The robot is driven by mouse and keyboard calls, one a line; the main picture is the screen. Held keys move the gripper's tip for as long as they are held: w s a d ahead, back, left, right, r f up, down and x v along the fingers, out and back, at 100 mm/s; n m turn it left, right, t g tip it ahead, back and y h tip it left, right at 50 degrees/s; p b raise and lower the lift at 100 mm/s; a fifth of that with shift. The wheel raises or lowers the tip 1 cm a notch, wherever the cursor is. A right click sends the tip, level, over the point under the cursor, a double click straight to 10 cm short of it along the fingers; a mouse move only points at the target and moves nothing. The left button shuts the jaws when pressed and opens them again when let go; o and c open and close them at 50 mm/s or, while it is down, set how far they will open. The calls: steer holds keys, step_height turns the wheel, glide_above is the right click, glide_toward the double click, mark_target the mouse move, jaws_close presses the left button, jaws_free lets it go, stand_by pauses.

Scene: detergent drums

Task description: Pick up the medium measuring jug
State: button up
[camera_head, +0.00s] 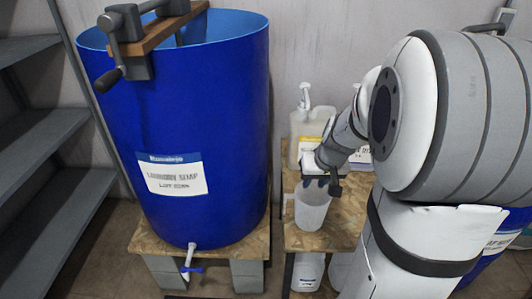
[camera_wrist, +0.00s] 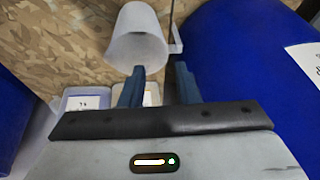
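A translucent white jug (camera_head: 312,210) stands on the chipboard shelf (camera_head: 322,240) to the right of the big blue drum. No second jug shows for comparing size. My gripper (camera_head: 325,187) is at the jug's rim level in the head view, partly covering its top. In the wrist view the jug (camera_wrist: 134,45) is just beyond the fingertips, with a thin pale handle-like piece on its right side. My gripper (camera_wrist: 160,70) has its two blue fingers apart with nothing held between them. Whether a finger touches the jug I cannot tell.
A blue drum (camera_head: 205,120) with a tap (camera_head: 188,260) stands on a chipboard-topped block stand. A pump bottle (camera_head: 303,125) and labelled containers are behind my gripper. A white container (camera_head: 307,272) is below the shelf. Grey shelving (camera_head: 35,140) is at left.

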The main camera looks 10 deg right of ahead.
steer(key=m+b, duration=0.1)
steer(key=b, duration=0.2)
glide_toward(328, 197)
step_height(328, 197, down, 3)
steer(key=shift+t+h, duration=0.3)
steer(key=shift+h, duration=0.1)
steer(key=x, duration=0.4)
steer(key=b+x, duration=0.1)
steer(key=x, duration=0.1)
steer(key=shift+w+a+f, duration=0.3)
steer(key=shift+w, duration=0.1)
jaws_close()
